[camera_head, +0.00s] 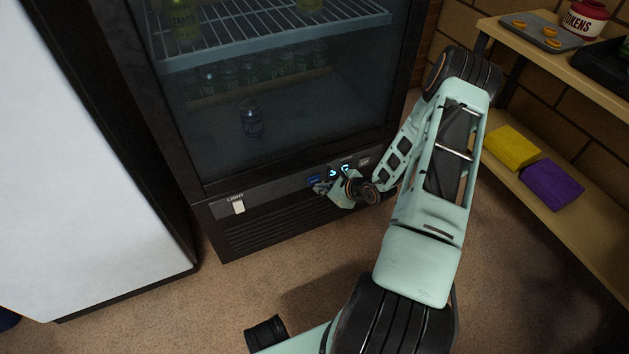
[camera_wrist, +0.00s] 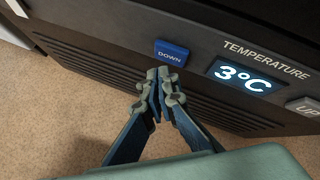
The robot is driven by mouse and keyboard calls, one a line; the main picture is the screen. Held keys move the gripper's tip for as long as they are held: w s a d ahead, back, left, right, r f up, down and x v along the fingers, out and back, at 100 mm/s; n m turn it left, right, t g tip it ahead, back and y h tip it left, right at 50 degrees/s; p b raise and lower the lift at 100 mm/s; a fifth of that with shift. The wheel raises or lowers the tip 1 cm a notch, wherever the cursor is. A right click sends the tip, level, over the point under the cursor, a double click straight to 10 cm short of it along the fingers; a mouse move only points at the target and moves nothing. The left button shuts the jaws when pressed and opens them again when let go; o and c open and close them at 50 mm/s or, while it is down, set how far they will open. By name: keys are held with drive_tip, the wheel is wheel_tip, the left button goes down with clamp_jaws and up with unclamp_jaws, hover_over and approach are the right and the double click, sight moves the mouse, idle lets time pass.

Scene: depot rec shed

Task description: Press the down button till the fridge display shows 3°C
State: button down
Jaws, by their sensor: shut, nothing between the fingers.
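The fridge (camera_head: 300,195) is black with a glass door and a control strip below the door. Its display (camera_wrist: 242,77) reads 3°C in the wrist view, under the word TEMPERATURE. The display also shows in the head view (camera_head: 339,171), partly blocked by my arm. The blue DOWN button (camera_wrist: 172,53) is left of the display, and it also shows in the head view (camera_head: 313,179). My gripper (camera_wrist: 157,75) is shut and empty, with its fingertips just below the DOWN button in the wrist view. I cannot tell whether they touch it.
A grey UP button (camera_wrist: 305,107) is right of the display. A LIGHT switch (camera_head: 238,207) is at the strip's left. A white cabinet (camera_head: 85,150) stands left of the fridge. A wooden shelf (camera_head: 560,215) with yellow and purple cloths stands close on the right.

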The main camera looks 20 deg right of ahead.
drive_tip(key=s, duration=0.5)
drive_tip(key=shift+d, duration=0.1)
idle(0.8)
